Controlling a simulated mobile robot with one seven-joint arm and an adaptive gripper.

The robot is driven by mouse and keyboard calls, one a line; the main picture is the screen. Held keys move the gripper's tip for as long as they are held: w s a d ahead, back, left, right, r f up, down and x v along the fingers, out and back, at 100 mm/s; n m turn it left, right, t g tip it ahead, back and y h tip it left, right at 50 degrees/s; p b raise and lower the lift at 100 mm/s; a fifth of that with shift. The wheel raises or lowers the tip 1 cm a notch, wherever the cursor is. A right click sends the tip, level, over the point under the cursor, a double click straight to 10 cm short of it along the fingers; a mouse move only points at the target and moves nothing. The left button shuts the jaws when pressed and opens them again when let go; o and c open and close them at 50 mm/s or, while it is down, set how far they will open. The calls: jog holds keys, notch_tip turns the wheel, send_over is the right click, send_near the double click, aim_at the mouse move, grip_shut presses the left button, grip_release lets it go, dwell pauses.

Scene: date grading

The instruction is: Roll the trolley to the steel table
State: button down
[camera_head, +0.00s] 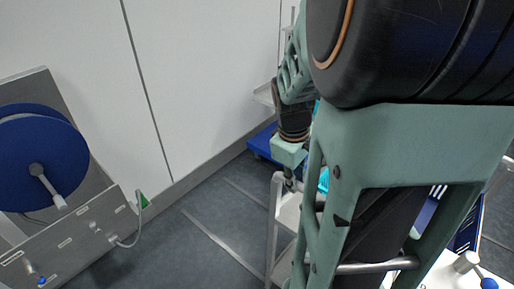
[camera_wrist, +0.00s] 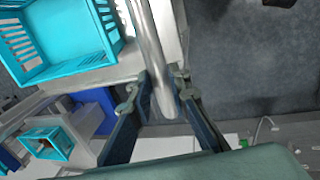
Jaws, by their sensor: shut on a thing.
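The trolley (camera_head: 273,215) is a pale metal frame, mostly hidden behind my arm in the head view. My gripper (camera_head: 290,183) is low over the trolley's near upper end. In the wrist view my gripper (camera_wrist: 158,92) has a finger on each side of a round steel bar (camera_wrist: 148,42), the trolley's handle, and is shut on it. A turquoise slatted crate (camera_wrist: 70,66) sits beside the bar, on the trolley's light top as far as I can tell. I cannot pick out the steel table with certainty.
A blue reel (camera_head: 35,150) and a grey panel with fittings (camera_head: 70,240) stand at the left. A white wall (camera_head: 200,80) runs behind. A low blue object (camera_head: 262,142) is by the wall. Grey floor (camera_head: 190,245) left of the trolley is clear. Another turquoise crate (camera_wrist: 62,140) shows lower left.

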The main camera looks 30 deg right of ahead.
jog(key=shift+s+d, duration=0.15)
jog(key=shift+s, duration=0.15)
jog(key=c, duration=1.8)
grip_release()
jog(key=shift+w, duration=0.1)
